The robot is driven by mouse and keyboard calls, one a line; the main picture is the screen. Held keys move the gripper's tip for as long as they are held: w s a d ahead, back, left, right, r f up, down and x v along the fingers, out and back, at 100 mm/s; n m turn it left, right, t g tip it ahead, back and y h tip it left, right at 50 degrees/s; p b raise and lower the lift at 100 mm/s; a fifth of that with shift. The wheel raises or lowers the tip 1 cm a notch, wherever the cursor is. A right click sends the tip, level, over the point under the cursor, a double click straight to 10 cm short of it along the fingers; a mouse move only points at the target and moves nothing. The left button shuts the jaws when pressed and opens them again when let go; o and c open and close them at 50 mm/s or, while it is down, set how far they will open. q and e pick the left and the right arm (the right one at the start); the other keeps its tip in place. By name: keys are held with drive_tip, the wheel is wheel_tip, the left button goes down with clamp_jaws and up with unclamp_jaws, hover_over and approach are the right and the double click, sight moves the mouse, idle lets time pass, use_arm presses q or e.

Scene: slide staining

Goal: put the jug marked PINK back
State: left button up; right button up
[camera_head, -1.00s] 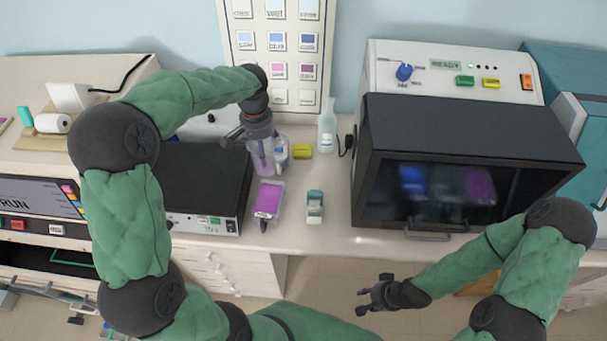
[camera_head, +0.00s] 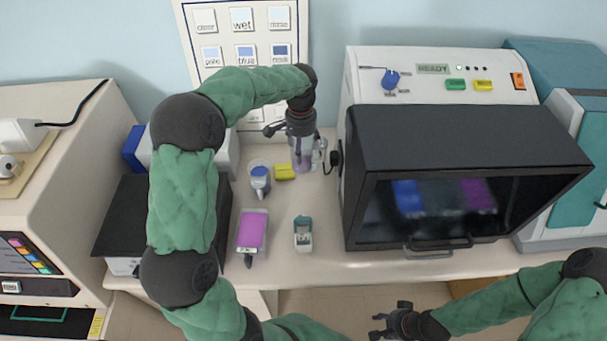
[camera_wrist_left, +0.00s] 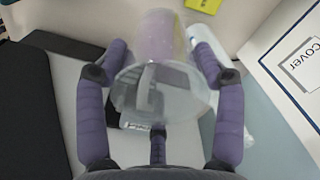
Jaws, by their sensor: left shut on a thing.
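My left gripper (camera_head: 301,138) is shut on a clear jug (camera_head: 301,160) with pale purple-pink contents. The jug is at the back of the bench, right of the yellow block, beside a clear bottle (camera_head: 320,152). In the left wrist view the jug (camera_wrist_left: 155,45) sits between the purple fingers (camera_wrist_left: 158,90), its round clear top facing the camera. No PINK mark can be read on it. I cannot tell whether its base touches the bench. My right gripper (camera_head: 392,325) is low at the front, its fingers apart and empty.
A beaker with blue (camera_head: 260,182) and a yellow block (camera_head: 284,172) stand left of the jug. A magenta tray (camera_head: 251,232) and a small teal-and-white holder (camera_head: 303,234) are nearer the front. A black-hooded machine (camera_head: 455,150) bounds the right.

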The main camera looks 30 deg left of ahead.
use_arm(q)
wheel_tip(320, 180, down, 11)
drive_tip(key=shift+f+b, duration=0.2)
drive_tip(key=shift+b, duration=0.45)
drive_tip(key=shift+f, duration=0.2)
drive_tip(key=o, duration=1.5)
drive_tip(key=shift+c, duration=0.2)
drive_tip(key=shift+r, duration=0.15)
wheel_tip(320, 180, up, 12)
drive_tip(key=shift+r+p, duration=0.1)
drive_tip(key=shift+p, duration=0.7)
